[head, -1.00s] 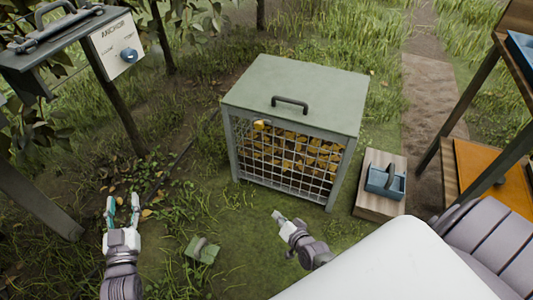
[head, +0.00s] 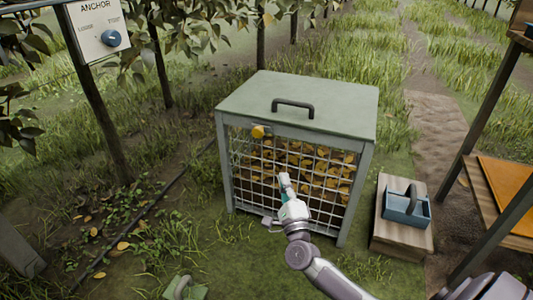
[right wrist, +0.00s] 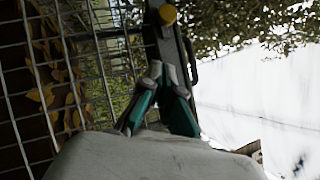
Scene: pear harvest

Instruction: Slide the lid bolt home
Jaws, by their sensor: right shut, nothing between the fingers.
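The green-grey bin has a closed-looking lid (head: 300,97) with a dark handle (head: 293,106). A yellow bolt knob (head: 259,131) sits at the upper left of its mesh front (head: 262,190), just under the lid. It also shows in the right wrist view (right wrist: 167,14), beyond the fingertips. My right gripper (head: 285,184) is shut and empty in front of the mesh, below and to the right of the knob and apart from it. Its closed fingers show in the right wrist view (right wrist: 163,75). My left gripper is out of the head view.
Brown and yellow leaves (head: 305,168) fill the bin behind the mesh. A blue tote (head: 407,208) stands on a wooden block (head: 400,238) at the right. An anchor panel with a blue dial (head: 111,38) is at the upper left. A green hand tool (head: 184,289) lies on the grass.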

